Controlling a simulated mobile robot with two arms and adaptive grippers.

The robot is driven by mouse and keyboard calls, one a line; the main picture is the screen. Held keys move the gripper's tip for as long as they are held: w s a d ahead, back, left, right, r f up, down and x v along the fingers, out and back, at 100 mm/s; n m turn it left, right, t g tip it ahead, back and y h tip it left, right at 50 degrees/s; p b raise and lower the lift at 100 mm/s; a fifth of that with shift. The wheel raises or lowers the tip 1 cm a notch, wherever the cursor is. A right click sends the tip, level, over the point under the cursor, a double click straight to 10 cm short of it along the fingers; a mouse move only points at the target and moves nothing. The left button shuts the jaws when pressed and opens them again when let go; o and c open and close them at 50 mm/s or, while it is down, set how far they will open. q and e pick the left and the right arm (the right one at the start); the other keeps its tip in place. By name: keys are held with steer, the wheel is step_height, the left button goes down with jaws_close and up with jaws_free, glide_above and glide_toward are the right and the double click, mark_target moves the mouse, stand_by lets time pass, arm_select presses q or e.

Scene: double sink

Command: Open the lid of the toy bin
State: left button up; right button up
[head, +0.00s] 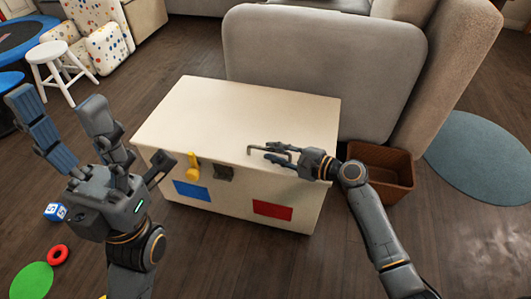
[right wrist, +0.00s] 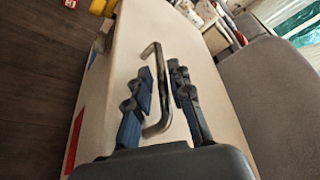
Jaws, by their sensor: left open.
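The toy bin (head: 215,105) is a white box with its lid shut, standing in the middle of the head view. A grey metal handle (head: 255,149) is on the lid near its front right edge. My right gripper (head: 270,152) is at the handle. In the right wrist view, the handle (right wrist: 157,75) passes between its two spread fingers, with gaps beside it; the gripper looks open around it. A yellow piece (head: 192,168) and a dark latch-like plate (head: 223,172) are on the bin's front. My left gripper (head: 62,108) is open and empty, left of the bin.
A grey sofa (head: 320,70) stands close behind the bin. A brown basket (head: 385,172) is at its right. A white stool (head: 55,62) stands at the upper left. A blue block (head: 55,211), a red ring (head: 58,255) and a green disc (head: 32,280) lie on the floor.

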steer(key=shift+b+x, duration=0.4)
steer(key=shift+x, duration=1.3)
jaws_close()
